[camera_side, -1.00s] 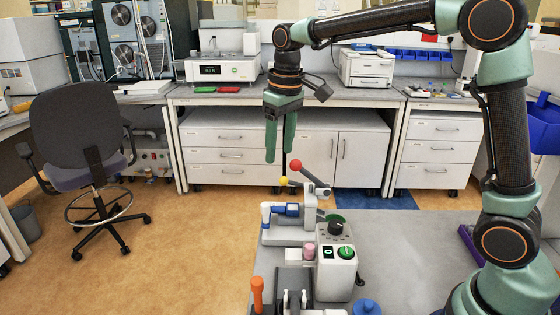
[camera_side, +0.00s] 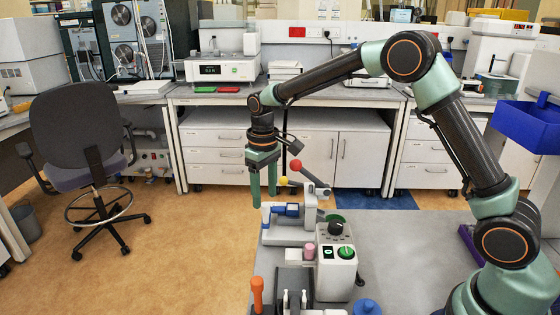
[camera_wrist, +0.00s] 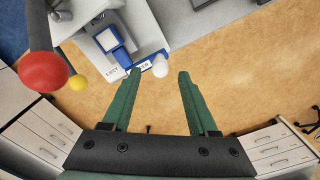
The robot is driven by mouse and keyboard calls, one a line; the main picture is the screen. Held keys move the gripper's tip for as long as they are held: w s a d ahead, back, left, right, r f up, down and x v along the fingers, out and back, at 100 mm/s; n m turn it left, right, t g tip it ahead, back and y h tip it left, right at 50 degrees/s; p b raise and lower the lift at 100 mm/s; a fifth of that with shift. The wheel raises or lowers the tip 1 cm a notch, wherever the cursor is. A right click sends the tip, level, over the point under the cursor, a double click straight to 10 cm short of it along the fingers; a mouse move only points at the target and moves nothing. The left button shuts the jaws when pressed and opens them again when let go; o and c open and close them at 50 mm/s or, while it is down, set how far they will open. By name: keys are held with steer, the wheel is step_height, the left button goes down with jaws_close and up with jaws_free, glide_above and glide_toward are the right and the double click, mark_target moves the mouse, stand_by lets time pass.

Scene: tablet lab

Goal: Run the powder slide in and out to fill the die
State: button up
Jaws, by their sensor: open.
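The small press (camera_side: 310,215) stands at the bench's far left edge, with a red ball (camera_side: 295,165) and a yellow ball (camera_side: 283,181) on its levers. Its blue powder slide (camera_side: 290,210) lies low on the left side; it also shows in the wrist view (camera_wrist: 115,42). A white knob (camera_wrist: 160,69) sits beyond the slide there, appearing between my fingertips. My gripper (camera_side: 264,202) is open, pointing down, above and beside the slide's outer end. It holds nothing, and I cannot tell whether a finger touches anything.
A control box with a green knob (camera_side: 346,252) and an orange-handled tool (camera_side: 257,290) stand nearer the camera. The press levers rise close to my gripper's right. The grey bench (camera_side: 400,255) is clear to the right. Floor lies left of the bench edge.

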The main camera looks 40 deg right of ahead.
mark_target(265, 204)
steer(key=shift+f, duration=1.5)
jaws_close()
steer(key=shift+r, duration=0.1)
